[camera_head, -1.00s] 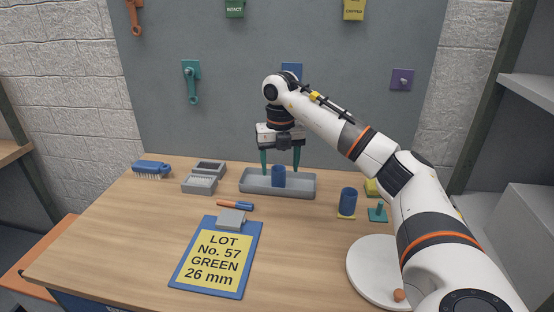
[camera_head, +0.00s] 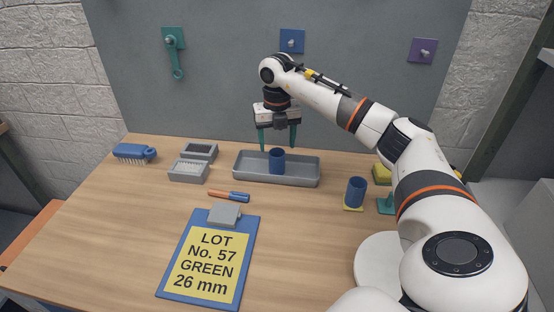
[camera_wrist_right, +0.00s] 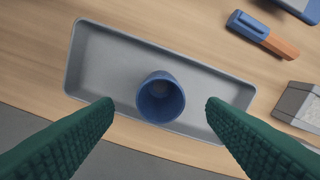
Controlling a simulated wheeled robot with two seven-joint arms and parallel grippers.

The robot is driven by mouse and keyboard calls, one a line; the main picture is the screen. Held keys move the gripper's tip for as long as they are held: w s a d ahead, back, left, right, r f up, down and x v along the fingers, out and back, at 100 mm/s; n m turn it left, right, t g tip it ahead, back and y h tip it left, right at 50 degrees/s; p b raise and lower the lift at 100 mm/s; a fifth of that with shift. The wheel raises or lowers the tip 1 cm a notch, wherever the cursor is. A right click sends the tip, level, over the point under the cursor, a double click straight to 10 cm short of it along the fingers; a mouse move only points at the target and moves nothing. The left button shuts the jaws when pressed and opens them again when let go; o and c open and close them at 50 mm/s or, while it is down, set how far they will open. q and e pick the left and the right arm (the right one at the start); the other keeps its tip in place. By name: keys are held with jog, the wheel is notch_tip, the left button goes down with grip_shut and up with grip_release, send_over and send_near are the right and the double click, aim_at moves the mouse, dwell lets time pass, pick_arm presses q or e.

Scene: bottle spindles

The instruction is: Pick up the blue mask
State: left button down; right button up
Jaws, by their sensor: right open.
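Nothing plainly shaped like a mask shows. A blue, cup-like open cylinder (camera_head: 277,161) stands upright in a long grey tray (camera_head: 305,172). It also shows in the right wrist view (camera_wrist_right: 160,98), hollow and open toward the camera. A similar blue cylinder (camera_head: 356,191) stands on a yellow base to the right. My right gripper (camera_head: 278,149) has green fingers, is open and empty, and points down over the tray. In the wrist view its fingers lie on either side of the tray's cylinder with gaps, not touching it. My left gripper is not in view.
Left of the tray are small grey boxes (camera_head: 188,171) and a blue brush (camera_head: 135,153). In front lie an orange-and-blue marker (camera_head: 229,196) and a clipboard (camera_head: 208,266) reading "LOT No. 57 GREEN 26 mm". A white disc (camera_head: 375,262) and a green spindle (camera_head: 386,205) are at right.

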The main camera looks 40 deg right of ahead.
aim_at(277, 162)
notch_tip(277, 162, down, 6)
jog(key=shift+s+p, duration=0.1)
jog(key=shift+p, duration=0.45)
jog(key=shift+a+r, duration=0.1)
jog(key=c, duration=1.1)
